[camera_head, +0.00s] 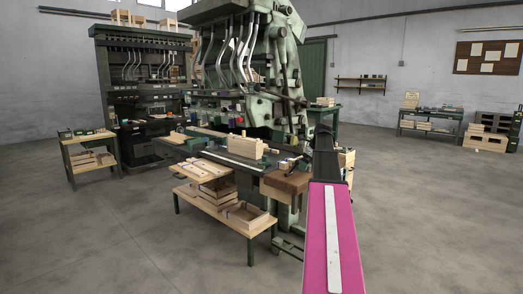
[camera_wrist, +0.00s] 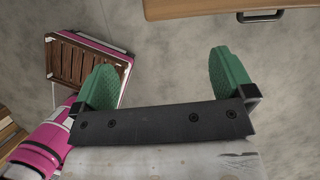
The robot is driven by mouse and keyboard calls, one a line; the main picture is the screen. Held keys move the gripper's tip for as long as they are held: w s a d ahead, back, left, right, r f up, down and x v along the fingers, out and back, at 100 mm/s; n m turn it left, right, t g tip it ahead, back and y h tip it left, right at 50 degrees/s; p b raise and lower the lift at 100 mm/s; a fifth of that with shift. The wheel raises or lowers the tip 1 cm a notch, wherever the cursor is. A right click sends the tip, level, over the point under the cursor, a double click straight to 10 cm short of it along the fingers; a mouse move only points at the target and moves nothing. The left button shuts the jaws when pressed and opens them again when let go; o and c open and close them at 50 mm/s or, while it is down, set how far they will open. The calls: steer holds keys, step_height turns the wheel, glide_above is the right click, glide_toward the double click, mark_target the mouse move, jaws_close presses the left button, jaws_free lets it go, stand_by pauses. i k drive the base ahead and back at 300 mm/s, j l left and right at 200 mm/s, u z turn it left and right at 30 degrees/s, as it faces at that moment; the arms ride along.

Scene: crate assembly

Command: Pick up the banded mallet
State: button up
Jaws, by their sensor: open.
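A small dark mallet-like tool (camera_head: 288,163) lies on the wooden block top (camera_head: 287,182) at the right end of the machine bench. It is too small to tell whether it is banded. In the wrist view my gripper (camera_wrist: 167,80) is open, its two green fingers wide apart with only grey floor between them. No mallet shows in the wrist view. In the head view my pink arm reaches forward, right of the block; the fingers cannot be made out there.
A wooden edge with a dark handle (camera_wrist: 262,15) crosses the top of the wrist view. A large green machine (camera_head: 245,60) stands behind the bench. A low wooden bench (camera_head: 205,205) holds crates in front.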

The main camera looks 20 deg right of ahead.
mark_target(266, 149)
steer(key=i, duration=1.9)
